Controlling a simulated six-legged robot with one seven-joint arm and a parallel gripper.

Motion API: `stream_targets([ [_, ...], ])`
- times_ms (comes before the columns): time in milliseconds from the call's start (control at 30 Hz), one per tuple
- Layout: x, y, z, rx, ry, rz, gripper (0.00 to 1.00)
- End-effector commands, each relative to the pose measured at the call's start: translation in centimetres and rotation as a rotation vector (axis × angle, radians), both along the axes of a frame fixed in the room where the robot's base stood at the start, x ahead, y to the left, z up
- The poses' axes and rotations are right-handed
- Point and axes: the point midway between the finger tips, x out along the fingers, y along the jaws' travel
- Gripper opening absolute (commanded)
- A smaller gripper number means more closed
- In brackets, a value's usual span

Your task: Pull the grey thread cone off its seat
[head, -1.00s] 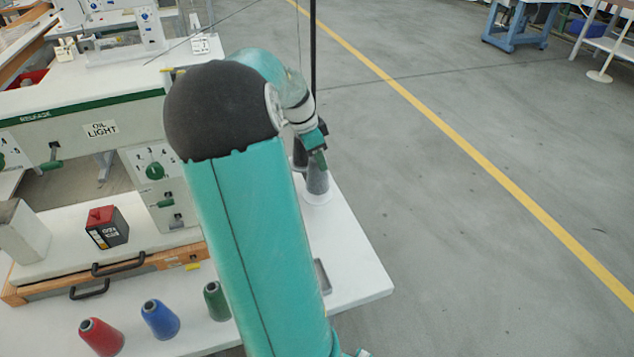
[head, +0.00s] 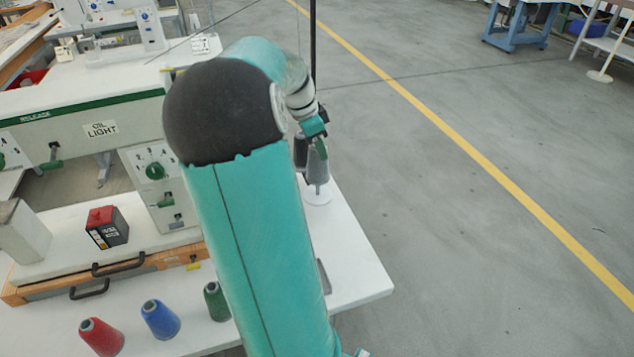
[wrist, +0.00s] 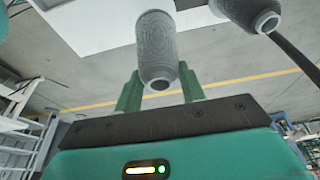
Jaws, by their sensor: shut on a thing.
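The grey thread cone (head: 317,170) is between the fingers of my gripper (head: 317,146) at the right side of the white table. Its lower end is raised above the round white seat (head: 318,198), and a short pin shows between them. In the wrist view the cone (wrist: 157,45) lies between the two green fingers of my gripper (wrist: 158,88), which is shut on it. My arm hides part of the area left of the seat.
A second grey cone (wrist: 248,10) is close beside the held one, near a dark pole (wrist: 294,47). Red (head: 101,338), blue (head: 160,320) and green (head: 216,301) cones stand at the table's front. Open floor lies to the right.

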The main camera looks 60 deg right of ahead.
Motion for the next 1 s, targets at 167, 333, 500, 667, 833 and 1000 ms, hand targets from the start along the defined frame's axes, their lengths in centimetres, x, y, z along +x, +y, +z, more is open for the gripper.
stream_targets([
  [167, 0.0, 0.0, 0.7, -0.002, -0.001, 0.001, 0.16],
  [333, 0.0, 0.0, 1.4, -0.001, -0.001, 0.001, 0.16],
  [500, 0.0, 0.0, 2.0, -0.001, -0.001, 0.001, 0.16],
  [667, 0.0, 0.0, 2.5, -0.001, -0.001, 0.001, 0.16],
  [833, 0.0, 0.0, 3.1, -0.002, -0.001, 0.001, 0.16],
  [1000, 0.0, 0.0, 3.7, -0.001, -0.001, 0.0, 0.16],
])
